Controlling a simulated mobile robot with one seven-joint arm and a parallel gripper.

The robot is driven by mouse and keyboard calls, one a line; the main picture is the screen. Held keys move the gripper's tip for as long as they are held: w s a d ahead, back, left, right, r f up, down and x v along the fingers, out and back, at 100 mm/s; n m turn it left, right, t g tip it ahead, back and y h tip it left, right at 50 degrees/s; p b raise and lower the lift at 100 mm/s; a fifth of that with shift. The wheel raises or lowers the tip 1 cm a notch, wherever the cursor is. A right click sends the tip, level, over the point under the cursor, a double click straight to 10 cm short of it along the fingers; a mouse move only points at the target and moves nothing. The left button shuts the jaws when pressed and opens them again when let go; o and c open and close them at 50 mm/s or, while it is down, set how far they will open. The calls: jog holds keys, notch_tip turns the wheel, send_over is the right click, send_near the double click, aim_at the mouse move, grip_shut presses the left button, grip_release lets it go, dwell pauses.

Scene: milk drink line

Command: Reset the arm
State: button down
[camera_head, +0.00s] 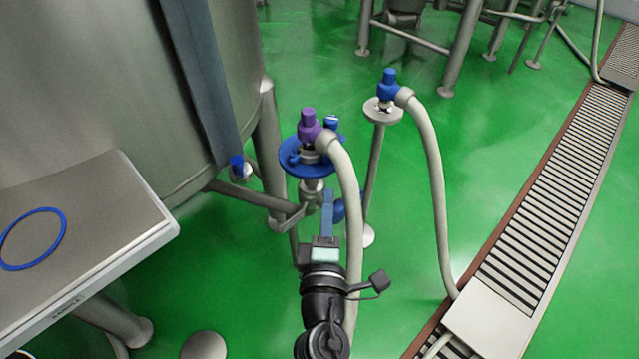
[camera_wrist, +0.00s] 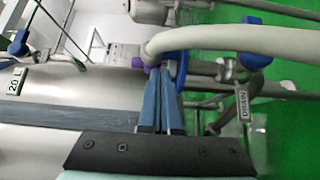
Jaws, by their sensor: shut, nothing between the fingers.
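My gripper (camera_head: 327,196) is at the lower middle of the head view, with its blue fingers pointing away from me. Its fingers are together and nothing shows between them. It also shows in the wrist view (camera_wrist: 163,72), where the two fingers meet in front of the tank fittings. In the head view it appears just below the blue disc (camera_head: 290,166) and close beside a pale hose (camera_head: 352,215). A purple connector (camera_head: 309,124) tops that hose above the disc. I cannot tell whether the fingers touch the hose or its fittings.
A second hose (camera_head: 432,170) runs from a blue connector (camera_head: 388,84) on a stand to the floor. A large steel tank (camera_head: 110,80) and a table (camera_head: 100,200) with a blue ring (camera_head: 62,245) are on the left. A floor grate (camera_head: 545,195) crosses the right, beside open green floor.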

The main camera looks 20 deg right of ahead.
jog(key=shift+s+a, duration=0.15)
jog(key=shift+s, duration=0.85)
jog(key=shift+s+a, duration=0.1)
jog(key=shift+s, duration=0.9)
jog(key=shift+w+r, duration=0.1)
jog(key=shift+r, duration=0.05)
